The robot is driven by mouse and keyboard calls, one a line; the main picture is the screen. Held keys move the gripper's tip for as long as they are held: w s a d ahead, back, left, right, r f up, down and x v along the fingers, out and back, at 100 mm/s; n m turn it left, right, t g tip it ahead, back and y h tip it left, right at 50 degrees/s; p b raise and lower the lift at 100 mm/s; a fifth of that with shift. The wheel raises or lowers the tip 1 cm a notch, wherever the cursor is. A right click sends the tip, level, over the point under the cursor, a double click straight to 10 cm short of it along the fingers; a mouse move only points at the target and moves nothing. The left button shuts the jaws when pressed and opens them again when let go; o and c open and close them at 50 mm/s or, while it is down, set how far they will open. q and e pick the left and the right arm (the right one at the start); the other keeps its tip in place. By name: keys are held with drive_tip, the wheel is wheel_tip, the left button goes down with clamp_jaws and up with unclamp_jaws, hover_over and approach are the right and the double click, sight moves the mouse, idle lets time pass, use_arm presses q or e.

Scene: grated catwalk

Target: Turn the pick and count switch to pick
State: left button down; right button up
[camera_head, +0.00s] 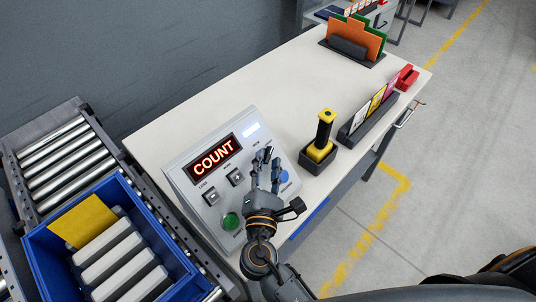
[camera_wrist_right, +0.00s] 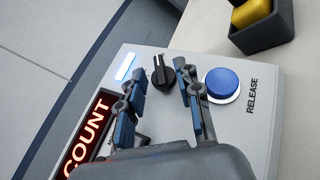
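The grey control panel (camera_head: 196,165) sits on the white table, and its lit display (camera_head: 214,158) reads COUNT in orange-red. A black rotary knob (camera_wrist_right: 163,72) shows in the right wrist view, between the lit white strip and the blue RELEASE button (camera_wrist_right: 222,84). My right gripper (camera_head: 266,160) is above the panel with its fingers spread apart. In the wrist view the knob lies just past and between the fingertips; I cannot tell whether they touch it. In the head view the fingers largely hide the knob. My left gripper is not in view.
A blue crate (camera_head: 40,262) on a roller conveyor is at the left.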

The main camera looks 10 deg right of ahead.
drive_tip(key=shift+w+d, duration=0.2)
drive_tip(key=shift+w, duration=0.5)
clamp_jaws()
